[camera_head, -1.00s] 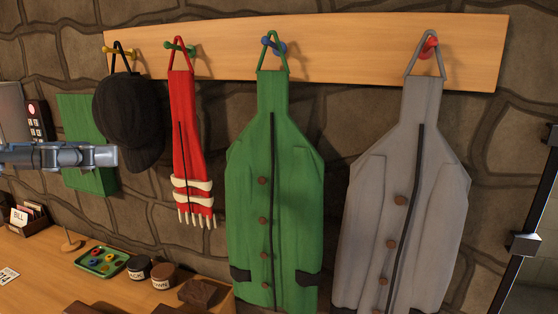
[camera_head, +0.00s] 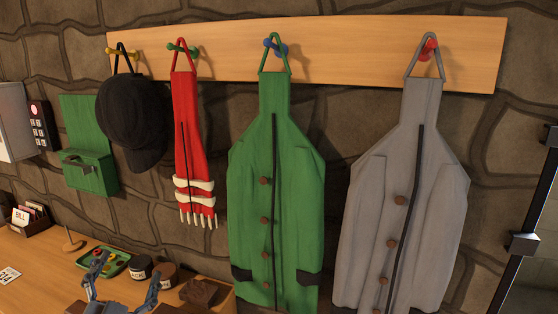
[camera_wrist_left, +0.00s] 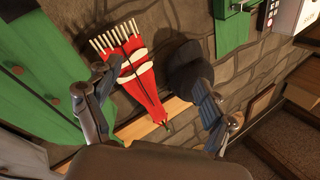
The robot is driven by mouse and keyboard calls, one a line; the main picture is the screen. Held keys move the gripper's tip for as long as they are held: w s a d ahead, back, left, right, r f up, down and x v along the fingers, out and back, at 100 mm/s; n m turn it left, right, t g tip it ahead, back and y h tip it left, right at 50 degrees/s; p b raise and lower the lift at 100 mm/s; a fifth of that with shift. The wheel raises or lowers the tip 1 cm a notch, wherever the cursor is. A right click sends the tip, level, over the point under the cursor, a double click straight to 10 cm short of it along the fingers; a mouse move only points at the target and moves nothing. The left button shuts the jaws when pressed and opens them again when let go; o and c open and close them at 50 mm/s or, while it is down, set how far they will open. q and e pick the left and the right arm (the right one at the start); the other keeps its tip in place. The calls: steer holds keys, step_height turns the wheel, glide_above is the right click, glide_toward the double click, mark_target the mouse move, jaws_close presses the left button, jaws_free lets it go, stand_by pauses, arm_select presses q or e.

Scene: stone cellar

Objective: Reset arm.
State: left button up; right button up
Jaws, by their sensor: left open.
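My left gripper (camera_head: 126,274) is low at the left of the head view, in front of the wooden desk. Its two fingers point up and are spread apart with nothing between them. In the left wrist view, the open fingers of the left gripper (camera_wrist_left: 150,80) show on both sides of the red scarf (camera_wrist_left: 130,65) and black cap (camera_wrist_left: 186,72), which hang beyond them. Whether the fingers touch anything on the desk cannot be told. My right gripper is not in view.
A wooden rail (camera_head: 350,45) holds the black cap (camera_head: 133,110), red scarf (camera_head: 190,130), green coat (camera_head: 275,170) and grey coat (camera_head: 400,190). A green wall box (camera_head: 90,172) hangs left. The desk (camera_head: 40,255) carries a green tray (camera_head: 115,266), jars (camera_head: 138,268) and a card box (camera_head: 30,222).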

arm_select(q)
steer(key=s+f+n+g, duration=0.1)
steer(key=s+f+g, duration=0.1)
steer(key=f, duration=0.4)
steer(key=s+f+n+g, duration=0.1)
steer(key=s+f+g, duration=0.2)
steer(key=f, duration=0.3)
steer(key=s+d+f+n+g, duration=0.1)
steer(key=s+f+g, duration=0.1)
steer(key=f, duration=0.4)
steer(key=shift+s+f+g, duration=0.4)
steer(key=shift+s, duration=0.15)
steer(key=s+d+f+g+h, duration=0.1)
steer(key=s+d+f+g, duration=0.25)
steer(key=s+f, duration=0.4)
steer(key=s+d+f+g+h, duration=0.1)
steer(key=s+d+f+g, duration=0.2)
steer(key=s+f+g, duration=0.45)
step_height(320, 180, down, 23)
steer(key=s+t, duration=0.2)
steer(key=s, duration=0.1)
steer(key=s+a+f, duration=0.1)
steer(key=s+f, duration=0.7)
steer(key=s+a+f+g, duration=0.1)
steer(key=s+a+f, duration=0.1)
steer(key=s+f, duration=0.6)
steer(key=shift+s+a+f, duration=0.15)
steer(key=shift+s+a, duration=0.15)
steer(key=shift+s, duration=0.1)
